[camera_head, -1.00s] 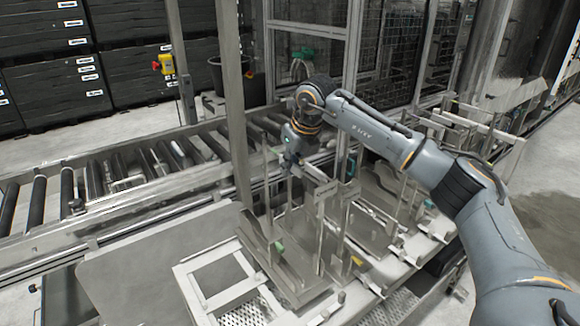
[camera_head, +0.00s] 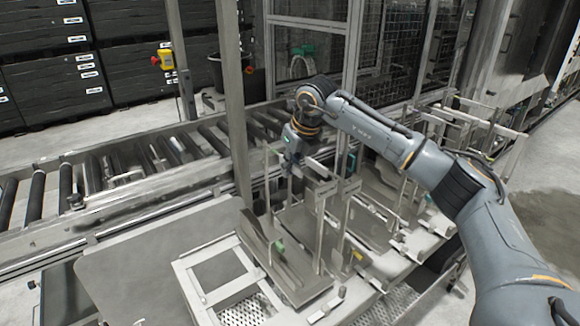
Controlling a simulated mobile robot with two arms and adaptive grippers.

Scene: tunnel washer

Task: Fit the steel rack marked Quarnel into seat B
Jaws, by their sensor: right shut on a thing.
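My right gripper (camera_head: 292,162) is shut on the top bar of a steel rack (camera_head: 318,190), at the left end of a row of racks. The rack has thin uprights over a flat tray; which tray belongs to it is hard to tell among the overlapping parts. A steel tray with a green tag (camera_head: 279,247) lies in front of the gripper. A yellow tag (camera_head: 358,255) shows on the part to its right. No name or seat letter is legible, so I cannot tell which rack is Quarnel or which place is seat B. My left gripper is out of view.
A roller conveyor (camera_head: 120,170) runs behind the bench. A steel post (camera_head: 232,100) stands close left of my right gripper. An empty square frame (camera_head: 190,280) and a bare grey plate (camera_head: 150,255) lie at the front left. More upright racks (camera_head: 400,190) stand to the right.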

